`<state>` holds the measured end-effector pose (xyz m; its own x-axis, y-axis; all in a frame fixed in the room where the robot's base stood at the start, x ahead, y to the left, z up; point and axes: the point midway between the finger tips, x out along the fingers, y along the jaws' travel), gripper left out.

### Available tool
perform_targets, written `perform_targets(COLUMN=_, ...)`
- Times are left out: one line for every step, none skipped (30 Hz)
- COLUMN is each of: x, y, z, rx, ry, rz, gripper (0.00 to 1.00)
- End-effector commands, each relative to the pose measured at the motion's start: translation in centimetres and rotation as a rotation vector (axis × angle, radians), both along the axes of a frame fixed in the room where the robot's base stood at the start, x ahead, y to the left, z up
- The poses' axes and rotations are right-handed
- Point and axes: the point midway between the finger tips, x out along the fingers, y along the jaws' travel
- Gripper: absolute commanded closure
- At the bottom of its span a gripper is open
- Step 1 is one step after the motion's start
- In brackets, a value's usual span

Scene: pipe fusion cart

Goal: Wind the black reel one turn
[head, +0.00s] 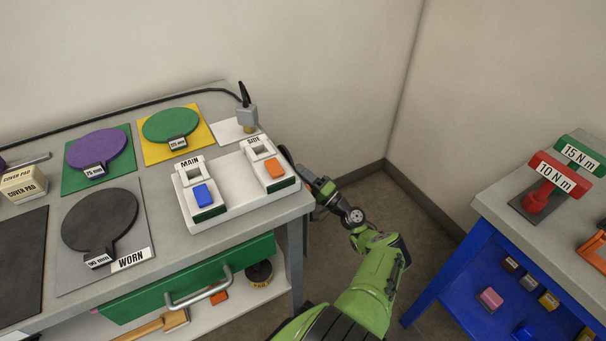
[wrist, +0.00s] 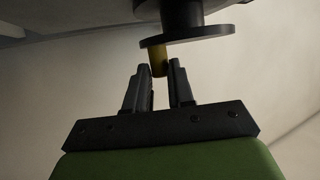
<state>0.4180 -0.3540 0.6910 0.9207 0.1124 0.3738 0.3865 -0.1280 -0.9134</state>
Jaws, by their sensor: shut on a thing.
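The black reel (wrist: 187,36) shows at the top of the wrist view as a dark round flange on a thick hub. A yellow crank knob (wrist: 158,58) sticks out from the flange. My gripper (wrist: 163,70) is shut on this knob, one dark finger on each side. In the head view my gripper (head: 308,178) is at the right end of the cart, beside the white switch box. Only a dark edge of the reel (head: 286,156) shows there, and the knob is hidden.
The cart top (head: 150,185) holds the white switch box (head: 222,215), coloured discs and a worn black disc (head: 100,222). A green drawer (head: 190,280) is below. A blue-framed bench (head: 480,205) stands at right, with floor between.

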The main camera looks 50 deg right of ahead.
Motion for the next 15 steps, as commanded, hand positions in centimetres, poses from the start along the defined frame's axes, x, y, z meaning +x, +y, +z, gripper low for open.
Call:
perform_targets(x=0.12, y=0.07, z=-0.19, rx=-0.003, ry=-0.006, rz=0.001, gripper=1.00)
perform_targets(x=0.16, y=0.04, z=-0.16, rx=-0.005, ry=-0.012, rz=0.000, gripper=1.00)
perform_targets(x=0.17, y=0.03, z=-0.14, rx=-0.006, ry=-0.019, rz=0.000, gripper=1.00)
perform_targets(x=0.17, y=0.02, z=-0.17, rx=-0.008, ry=-0.022, rz=0.001, gripper=1.00)
perform_targets(x=0.20, y=0.02, z=-0.18, rx=-0.008, ry=-0.025, rz=0.001, gripper=1.00)
perform_targets(x=0.23, y=0.00, z=-0.16, rx=-0.009, ry=-0.029, rz=0.000, gripper=1.00)
perform_targets(x=0.24, y=-0.01, z=-0.14, rx=-0.010, ry=-0.031, rz=0.000, gripper=1.00)
perform_targets(x=0.26, y=-0.01, z=-0.12, rx=-0.011, ry=-0.033, rz=0.001, gripper=1.00)
perform_targets(x=0.26, y=0.01, z=-0.11, rx=-0.011, ry=-0.035, rz=0.001, gripper=1.00)
perform_targets(x=0.26, y=0.01, z=-0.11, rx=-0.012, ry=-0.036, rz=0.002, gripper=1.00)
perform_targets(x=0.27, y=0.01, z=-0.10, rx=-0.012, ry=-0.037, rz=0.002, gripper=1.00)
perform_targets(x=0.27, y=0.01, z=-0.10, rx=-0.012, ry=-0.037, rz=0.002, gripper=1.00)
perform_targets(x=0.26, y=0.00, z=-0.09, rx=-0.012, ry=-0.038, rz=0.003, gripper=1.00)
perform_targets(x=0.26, y=0.00, z=-0.09, rx=-0.012, ry=-0.038, rz=0.003, gripper=1.00)
perform_targets(x=0.27, y=0.00, z=-0.07, rx=-0.012, ry=-0.038, rz=0.003, gripper=1.00)
